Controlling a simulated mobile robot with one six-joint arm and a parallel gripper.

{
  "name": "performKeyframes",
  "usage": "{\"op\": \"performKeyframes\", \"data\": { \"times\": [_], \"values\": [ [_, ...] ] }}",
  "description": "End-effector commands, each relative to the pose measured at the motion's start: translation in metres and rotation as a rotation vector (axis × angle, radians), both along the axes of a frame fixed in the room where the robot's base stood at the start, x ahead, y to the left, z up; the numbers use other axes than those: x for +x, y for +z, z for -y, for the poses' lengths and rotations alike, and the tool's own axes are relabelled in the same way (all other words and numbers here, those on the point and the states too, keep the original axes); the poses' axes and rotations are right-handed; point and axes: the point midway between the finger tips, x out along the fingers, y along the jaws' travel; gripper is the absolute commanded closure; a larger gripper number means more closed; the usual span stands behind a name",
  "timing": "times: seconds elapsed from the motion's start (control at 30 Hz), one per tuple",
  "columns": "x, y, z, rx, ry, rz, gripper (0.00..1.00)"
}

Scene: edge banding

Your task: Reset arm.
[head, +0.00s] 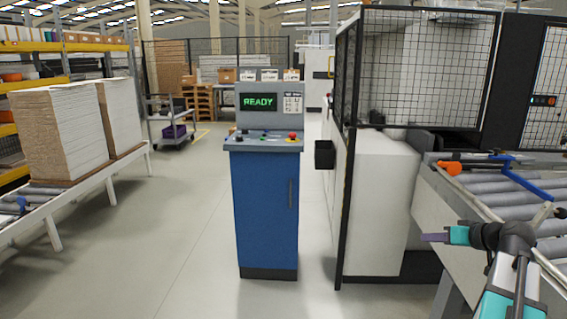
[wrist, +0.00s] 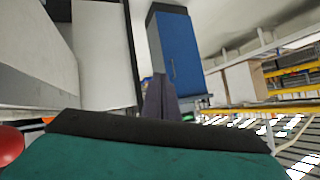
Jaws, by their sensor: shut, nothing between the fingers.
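My arm reaches in from the lower right of the head view, beside the roller conveyor. My gripper (head: 426,237) points left and is shut, with its dark purple fingertips together and nothing held. In the wrist view the shut fingers (wrist: 159,98) stand beyond the dark and teal gripper body. A blue control cabinet (head: 264,205) stands upright in the middle of the head view, apart from my gripper. Its screen (head: 258,102) reads READY in green. The cabinet also shows tilted in the wrist view (wrist: 179,50).
The roller conveyor (head: 480,185) is at the right, in front of a fenced white machine (head: 378,200). A black mesh fence (head: 425,70) rises above it. Stacked boards (head: 60,135) lie on a conveyor at the left. A cart (head: 173,125) stands farther back. The floor around the cabinet is clear.

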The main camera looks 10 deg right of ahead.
Motion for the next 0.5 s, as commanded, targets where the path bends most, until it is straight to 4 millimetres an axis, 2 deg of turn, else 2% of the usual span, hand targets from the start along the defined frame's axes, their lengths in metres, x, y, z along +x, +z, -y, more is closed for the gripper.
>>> {"op": "performKeyframes", "data": {
  "times": [0.03,0.2,0.5],
  "values": [
    [0.008,-0.016,-0.015,0.013,0.023,-0.021,1.0],
    [0.026,-0.066,-0.06,0.048,0.091,-0.089,1.0],
    [0.04,-0.155,-0.141,0.094,0.196,-0.226,1.0]
  ]
}}
